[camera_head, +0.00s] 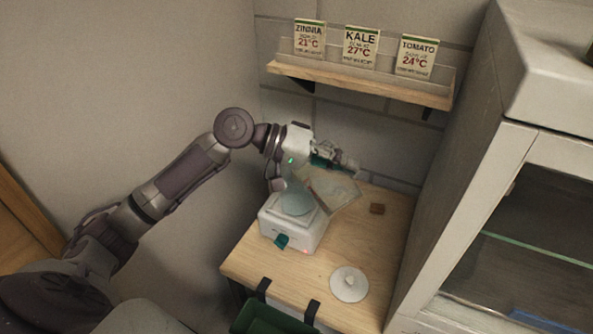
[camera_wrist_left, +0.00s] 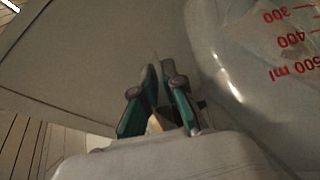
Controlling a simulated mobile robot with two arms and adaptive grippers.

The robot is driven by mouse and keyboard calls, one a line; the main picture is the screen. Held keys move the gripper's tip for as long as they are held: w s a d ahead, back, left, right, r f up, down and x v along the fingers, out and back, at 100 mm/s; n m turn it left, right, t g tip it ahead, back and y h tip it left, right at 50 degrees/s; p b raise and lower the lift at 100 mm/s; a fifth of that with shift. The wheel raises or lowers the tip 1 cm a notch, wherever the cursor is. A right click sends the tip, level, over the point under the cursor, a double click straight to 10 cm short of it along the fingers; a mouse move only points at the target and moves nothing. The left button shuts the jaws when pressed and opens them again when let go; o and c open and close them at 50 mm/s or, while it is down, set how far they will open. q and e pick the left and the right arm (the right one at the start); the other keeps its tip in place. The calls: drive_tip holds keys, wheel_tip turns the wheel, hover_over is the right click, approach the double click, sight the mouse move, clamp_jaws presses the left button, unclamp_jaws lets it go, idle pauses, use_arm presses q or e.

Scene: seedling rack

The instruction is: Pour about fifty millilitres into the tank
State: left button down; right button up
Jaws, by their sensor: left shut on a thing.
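My left gripper (camera_head: 338,163) is shut on a clear measuring jug (camera_head: 340,190), above the back of the wooden bench. The jug is tilted, its lower left end close to the tank. In the left wrist view the jug (camera_wrist_left: 255,70) shows red marks of 300, 400 and 500 ml beside the gripper (camera_wrist_left: 160,75); the part gripped is mostly hidden. The translucent tank (camera_head: 297,202) sits on a white base (camera_head: 290,235) with a teal knob. I cannot make out any liquid stream or level. My right gripper is not in view.
A white round lid (camera_head: 349,284) lies at the bench front. A small brown block (camera_head: 377,209) is at the back right. A shelf (camera_head: 360,84) with seed cards hangs above. A cabinet (camera_head: 470,220) bounds the right; a green bin (camera_head: 270,318) hangs at the front.

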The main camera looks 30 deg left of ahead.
sight(335, 147)
use_arm(q)
drive_tip(key=shift+w+a+r+h, duration=0.15)
drive_tip(key=shift+a+r+h, duration=0.15)
drive_tip(key=shift+r, duration=0.1)
drive_tip(key=shift+w+a+r+n+b, duration=0.1)
drive_tip(key=shift+a+r+n+b, duration=0.1)
drive_tip(key=shift+r+n+b, duration=0.15)
drive_tip(key=shift+w+a+r, duration=0.1)
drive_tip(key=shift+a, duration=0.1)
drive_tip(key=shift+w+a+r+n+h, duration=0.3)
drive_tip(key=shift+a+n+h, duration=0.1)
drive_tip(key=shift+a, duration=0.25)
idle(1.6)
drive_tip(key=d, duration=0.1)
drive_tip(key=s+d+f+m+y+p, duration=0.1)
drive_tip(key=d+f+m+y+p, duration=0.1)
drive_tip(key=shift+s+d+f, duration=0.15)
drive_tip(key=shift+s+d, duration=0.05)
drive_tip(key=shift+s, duration=0.1)
drive_tip(key=shift+d+f, duration=0.1)
drive_tip(key=shift+d, duration=0.05)
drive_tip(key=shift+s+d+m+y+p, duration=0.25)
drive_tip(key=shift+y+p, duration=0.25)
drive_tip(key=shift+p, duration=0.5)
drive_tip(key=shift+d+f, duration=0.1)
drive_tip(key=shift+f, duration=0.45)
